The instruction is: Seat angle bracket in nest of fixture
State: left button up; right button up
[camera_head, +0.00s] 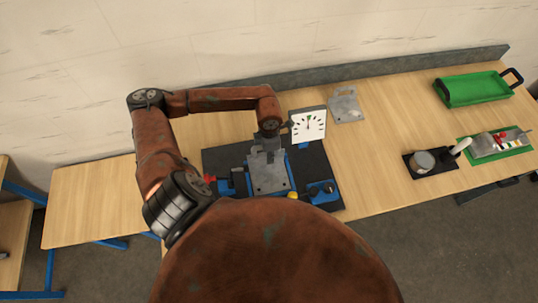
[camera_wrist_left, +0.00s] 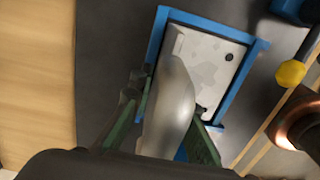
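A grey angle bracket (camera_head: 267,174) lies in the blue-edged nest (camera_head: 290,171) of the dark fixture. In the left wrist view its flat plate (camera_wrist_left: 215,58) lies inside the blue rim (camera_wrist_left: 245,75), and its rounded upright flange (camera_wrist_left: 172,105) points toward the camera. My left gripper (camera_head: 268,138) is low over the bracket. In the left wrist view its green fingers (camera_wrist_left: 168,110) stand on either side of the flange. A narrow gap shows at the left finger, so they look open. Whether the plate lies fully flat is not clear. My right gripper is not in view.
A white dial board (camera_head: 308,125) stands behind the nest, and a second grey bracket (camera_head: 346,106) is to its right. A blue part with a yellow knob (camera_head: 293,195) is at the fixture's front. A green tray (camera_head: 473,90) is far right.

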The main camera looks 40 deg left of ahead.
pick_arm(q)
jog(key=shift+o, duration=0.9)
jog(key=shift+f, duration=0.1)
jog(key=shift+s, duration=0.1)
notch_tip(320, 180, up, 12)
jog(key=shift+a, duration=0.1)
